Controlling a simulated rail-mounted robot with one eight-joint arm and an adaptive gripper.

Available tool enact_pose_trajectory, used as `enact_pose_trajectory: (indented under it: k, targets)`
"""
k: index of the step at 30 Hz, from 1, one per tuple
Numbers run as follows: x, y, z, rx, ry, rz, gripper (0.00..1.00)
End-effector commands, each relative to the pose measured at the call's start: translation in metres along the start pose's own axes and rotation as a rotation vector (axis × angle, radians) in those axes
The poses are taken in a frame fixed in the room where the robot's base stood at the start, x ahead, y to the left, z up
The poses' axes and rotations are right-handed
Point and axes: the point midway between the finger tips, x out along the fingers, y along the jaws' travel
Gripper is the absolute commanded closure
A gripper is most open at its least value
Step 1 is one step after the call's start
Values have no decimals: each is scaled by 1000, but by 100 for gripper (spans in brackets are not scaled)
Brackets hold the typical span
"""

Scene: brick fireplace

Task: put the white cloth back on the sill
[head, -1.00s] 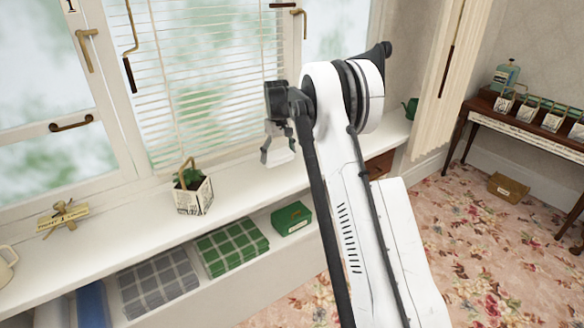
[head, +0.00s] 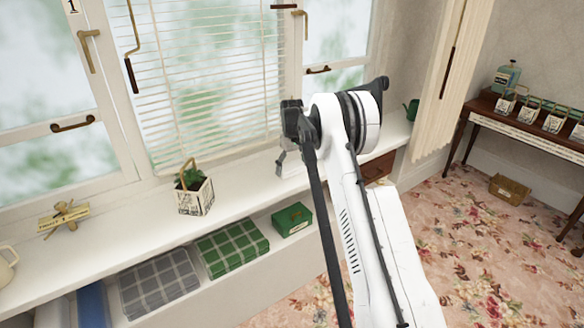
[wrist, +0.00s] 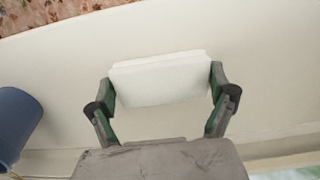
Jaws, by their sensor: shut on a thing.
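The white cloth (wrist: 160,80) is a folded block held between the two fingers of my gripper (wrist: 162,98) in the wrist view. The fingers press on its left and right ends. In the head view my gripper (head: 284,163) is over the white sill (head: 240,188), right of the potted plant, and my arm hides much of it. The sill also fills most of the wrist view (wrist: 270,75) below the cloth. I cannot tell whether the cloth touches the sill.
A potted plant (head: 194,194) and a tied bundle (head: 63,216) stand on the sill to the left. A blue pot (wrist: 15,120) is left of my gripper in the wrist view. A green watering can (head: 411,108) is at the far right end. Window blinds (head: 215,80) rise behind.

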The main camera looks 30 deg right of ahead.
Motion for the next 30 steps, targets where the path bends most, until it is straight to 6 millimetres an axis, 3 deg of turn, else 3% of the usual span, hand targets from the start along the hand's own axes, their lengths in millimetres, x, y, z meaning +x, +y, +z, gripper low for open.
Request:
enact_pose_trajectory:
  k: [6,7,9,20,23,30]
  targets:
    - [4,0,0,0,0,0,36]
    - [3,0,0,0,0,0,9]
    - [3,0,0,0,0,0,0]
    - [-2,0,0,0,0,0,0]
    - [-14,0,0,0,0,0,0]
    - [-61,0,0,0,0,0,0]
